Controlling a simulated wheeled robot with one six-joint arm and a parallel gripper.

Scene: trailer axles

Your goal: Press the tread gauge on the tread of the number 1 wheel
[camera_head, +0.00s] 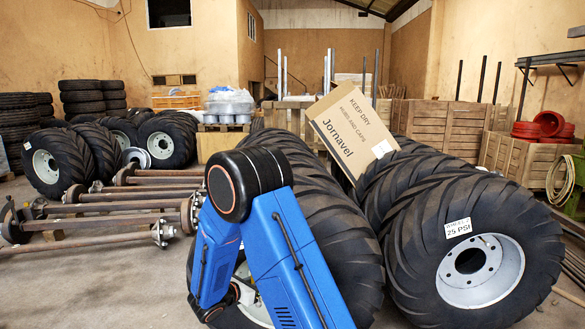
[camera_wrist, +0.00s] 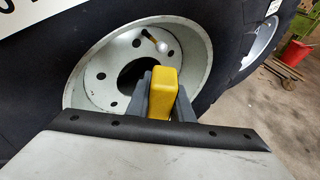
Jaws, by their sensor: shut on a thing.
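In the wrist view my gripper (camera_wrist: 163,82) is shut on a yellow block-shaped thing (camera_wrist: 164,100), which looks like the tread gauge. It is held in front of a wheel's grey rim (camera_wrist: 98,62), with black tyre around it; contact cannot be told. A white label (camera_wrist: 42,12) on that tyre is cut off, so its number is unreadable. In the head view one large wheel (camera_head: 330,215) stands behind my blue arm, its rim mostly hidden. Another wheel (camera_head: 520,215) to the right has a label (camera_head: 458,228) reading "25 PSI"; its wheel number is unclear. My gripper is hidden there.
Rusty axles (camera_head: 130,195) lie on the floor at left. Wooden crates (camera_head: 450,128) and red rings (camera_head: 545,125) stand at back right. Bare floor (camera_head: 80,285) shows at front left.

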